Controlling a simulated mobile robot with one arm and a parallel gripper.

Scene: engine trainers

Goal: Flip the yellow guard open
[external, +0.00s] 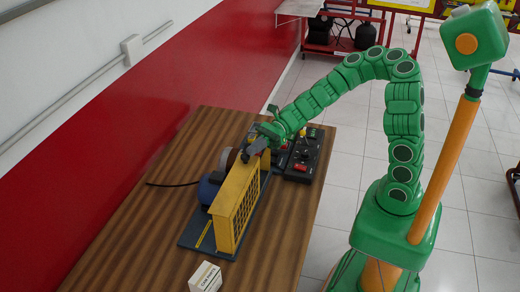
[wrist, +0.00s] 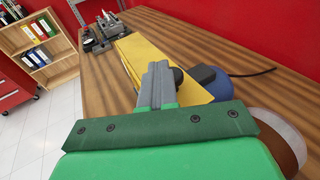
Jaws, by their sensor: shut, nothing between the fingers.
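The yellow guard (external: 239,207) stands upright along the near side of a machine on the wooden table, with a mesh panel facing right in the external view. In the wrist view it shows as a yellow panel (wrist: 152,55) behind and beside the fingers. My gripper (external: 254,149) is at the guard's far upper end, low over it. Its grey fingers (wrist: 158,85) are shut with nothing between them. I cannot tell whether they touch the guard. The blue motor (external: 208,188) sits beside the guard; it also shows in the wrist view (wrist: 219,88).
A black control box (external: 303,160) with coloured buttons lies beyond the guard. A brown disc (external: 229,158) stands beside the motor. A small white box (external: 206,277) is at the near table edge. The wooden table (external: 130,230) is clear at left. A red wall borders it.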

